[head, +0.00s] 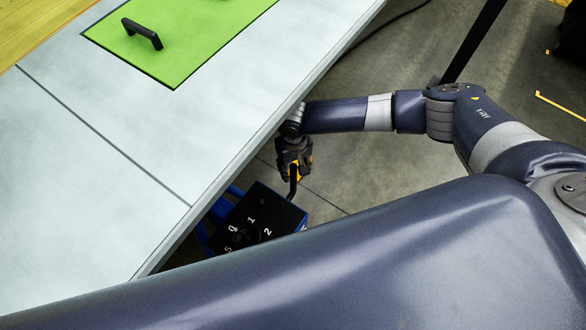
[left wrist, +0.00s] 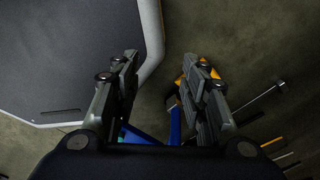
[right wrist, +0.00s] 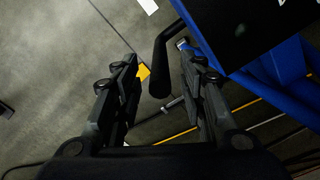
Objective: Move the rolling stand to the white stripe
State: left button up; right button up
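The rolling stand, with a blue frame and a black numbered top (head: 262,212), is beside the pale table's edge in the head view, partly hidden by the table and my body. Its black handle (right wrist: 161,65) lies between the fingers of my right gripper (right wrist: 163,64), which are apart with gaps on both sides. My right gripper (head: 293,165) also shows above the handle in the head view. My left gripper (left wrist: 163,62) is open and empty in the left wrist view. A small white patch (right wrist: 148,6) shows on the floor; I cannot tell whether it is the white stripe.
The pale table (head: 75,215), with a green panel (head: 190,35) and its black handle, fills the left of the head view. Grey floor (head: 400,60) lies to its right, with a dark cable and yellow marks. A dark slanted post (head: 475,40) stands behind my right arm.

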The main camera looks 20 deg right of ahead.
notch_tip(320, 180, down, 2)
jog(key=shift+w+f, duration=0.1)
jog(key=shift+f, duration=0.4)
jog(key=c, duration=0.6)
grip_shut()
jog(key=shift+w, duration=0.1)
jog(key=shift+w+d, duration=0.2)
jog(key=shift+d, duration=0.15)
pick_arm(q)
jog(key=f+b, duration=0.1)
jog(key=w+f+b, duration=0.1)
jog(key=f+b, duration=0.3)
jog(key=shift+w+f, duration=0.15)
jog(key=shift+w, duration=0.2)
pick_arm(e)
jog(key=w+d, duration=1.1)
jog(key=d, duration=0.3)
jog(key=shift+w+d, duration=0.25)
jog(key=shift+d, duration=0.15)
pick_arm(q)
jog(key=shift+s, duration=0.1)
pick_arm(e)
jog(key=o, duration=0.6)
grip_release()
